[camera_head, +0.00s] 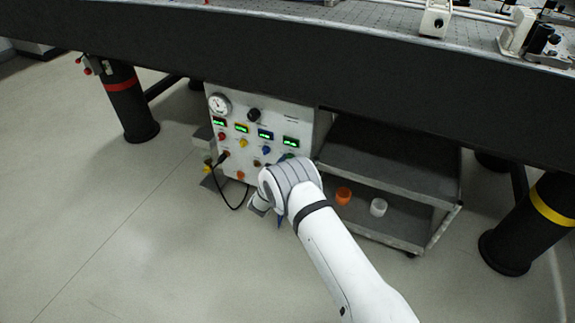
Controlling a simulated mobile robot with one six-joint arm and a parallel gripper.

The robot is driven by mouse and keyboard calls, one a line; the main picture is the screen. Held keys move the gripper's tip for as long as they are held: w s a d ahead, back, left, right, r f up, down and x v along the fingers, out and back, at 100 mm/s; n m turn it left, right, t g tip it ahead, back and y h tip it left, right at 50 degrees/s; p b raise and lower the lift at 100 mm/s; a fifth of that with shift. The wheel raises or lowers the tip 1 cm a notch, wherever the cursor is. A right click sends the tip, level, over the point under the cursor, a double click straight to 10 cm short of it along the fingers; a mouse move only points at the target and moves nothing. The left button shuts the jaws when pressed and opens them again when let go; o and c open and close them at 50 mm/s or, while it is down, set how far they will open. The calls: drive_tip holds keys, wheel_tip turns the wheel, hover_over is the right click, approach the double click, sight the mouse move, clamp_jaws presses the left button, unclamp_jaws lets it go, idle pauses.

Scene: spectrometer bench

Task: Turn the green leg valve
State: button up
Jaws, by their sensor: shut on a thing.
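The control panel (232,110) under the bench carries a row of coloured valve knobs: red (221,136), yellow (243,143), blue (266,150) and green. The green leg valve (287,156) is at the right end, and only a little of it shows above my wrist. My gripper (284,162) is at this green valve and shut on it. The white wrist hides the fingers and most of the valve, so the knob's angle cannot be told.
A grey cart (385,155) stands right of the panel, with an orange cup (343,196) and a white cup (378,207) on its lower shelf. The dark bench edge (350,60) overhangs above. A black cable (234,205) loops below the panel. Floor at left is clear.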

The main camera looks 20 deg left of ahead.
drive_tip(key=n, duration=0.4)
drive_tip(key=shift+n+b, duration=0.3)
drive_tip(key=shift+b, duration=0.1)
drive_tip(key=shift+n, duration=1.9)
drive_tip(key=o, duration=1)
drive_tip(key=shift+c, duration=0.2)
drive_tip(key=s+p, duration=0.2)
drive_tip(key=s, duration=0.5)
drive_tip(key=shift+s+a, duration=0.3)
drive_tip(key=shift+s, duration=0.1)
